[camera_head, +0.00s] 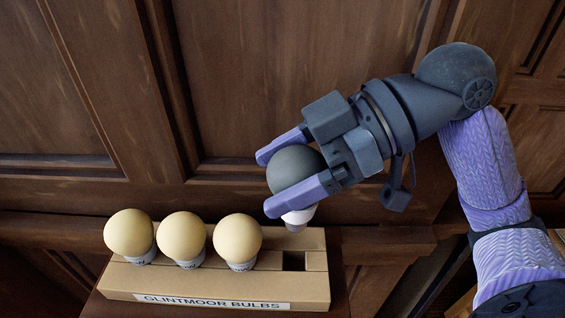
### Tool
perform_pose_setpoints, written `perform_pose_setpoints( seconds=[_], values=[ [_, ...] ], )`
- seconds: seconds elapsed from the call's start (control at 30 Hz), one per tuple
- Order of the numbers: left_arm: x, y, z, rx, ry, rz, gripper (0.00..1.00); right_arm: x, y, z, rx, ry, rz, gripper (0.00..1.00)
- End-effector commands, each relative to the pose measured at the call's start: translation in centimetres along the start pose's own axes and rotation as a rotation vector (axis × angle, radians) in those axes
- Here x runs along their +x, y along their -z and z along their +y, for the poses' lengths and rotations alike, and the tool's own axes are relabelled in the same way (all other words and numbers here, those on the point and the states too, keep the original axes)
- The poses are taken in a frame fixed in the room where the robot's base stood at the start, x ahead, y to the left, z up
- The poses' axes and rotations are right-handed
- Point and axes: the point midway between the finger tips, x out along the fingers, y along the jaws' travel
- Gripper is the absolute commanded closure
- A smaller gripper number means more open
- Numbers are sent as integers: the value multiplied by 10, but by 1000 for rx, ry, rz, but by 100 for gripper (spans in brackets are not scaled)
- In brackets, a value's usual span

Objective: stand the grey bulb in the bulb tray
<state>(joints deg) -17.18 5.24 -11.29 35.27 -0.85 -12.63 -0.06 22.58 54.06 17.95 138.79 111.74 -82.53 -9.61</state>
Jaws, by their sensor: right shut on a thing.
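My right gripper (293,182) is shut on the grey bulb (292,166), with a purple finger on either side of its round part. The bulb's white base (299,216) points down, above the right end of the bulb tray (222,285). The tray is a tan block labelled GLINTMOOR BULBS. An empty square hole (294,261) shows at its right end, just below the bulb's base. The base appears apart from the tray. My left gripper is not in view.
Three cream bulbs, the left one (129,232), the middle one (181,236) and the right one (238,239), stand upright in the tray, left of the hole. The tray rests on a dark wooden surface (342,290). Brown wooden panelling (290,60) rises behind.

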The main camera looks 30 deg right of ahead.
Motion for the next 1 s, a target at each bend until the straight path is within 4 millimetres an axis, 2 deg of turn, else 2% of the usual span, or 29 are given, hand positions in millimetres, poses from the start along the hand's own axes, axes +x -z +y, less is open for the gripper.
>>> perform_pose_setpoints(
  seconds=[0.03,0.1,0.6,1.0],
  values=[
    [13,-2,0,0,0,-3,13,7,-12,0,1,1,0,55],
    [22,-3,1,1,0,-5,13,12,-21,0,1,1,-1,55],
    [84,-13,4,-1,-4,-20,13,44,-79,0,1,3,-1,55],
    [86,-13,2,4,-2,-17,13,45,-82,0,-1,2,0,55]
  ],
)
